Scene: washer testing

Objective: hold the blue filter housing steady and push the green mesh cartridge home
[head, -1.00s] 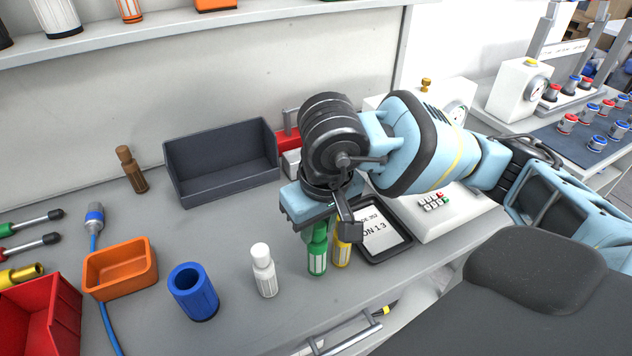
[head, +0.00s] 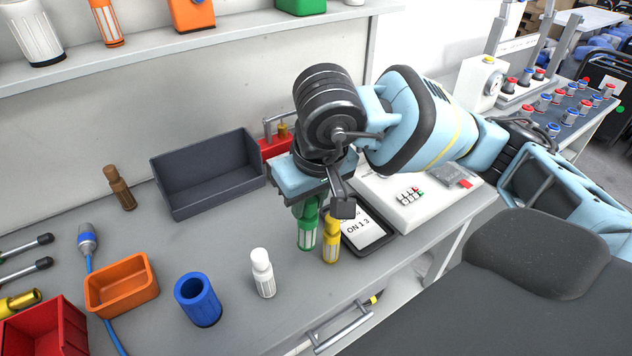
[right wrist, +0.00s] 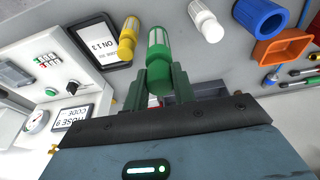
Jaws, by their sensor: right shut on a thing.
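The blue filter housing (head: 198,303) is a hollow blue cylinder standing upright on the bench with its open end up. It also shows at the upper right of the right wrist view (right wrist: 262,17). My right gripper (head: 308,203) is shut on the green mesh cartridge (head: 307,232), holding it upright just above the bench, to the right of the housing. In the right wrist view the cartridge (right wrist: 158,48) sits between the fingers. The gripper partly hides its upper part. My left gripper is not in view.
A white cartridge (head: 263,274) stands between the housing and the green one. A yellow cartridge (head: 331,243) stands close to the green one. An orange bin (head: 122,288) is left of the housing, a dark tray (head: 207,181) behind. A tablet (head: 366,228) lies at right.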

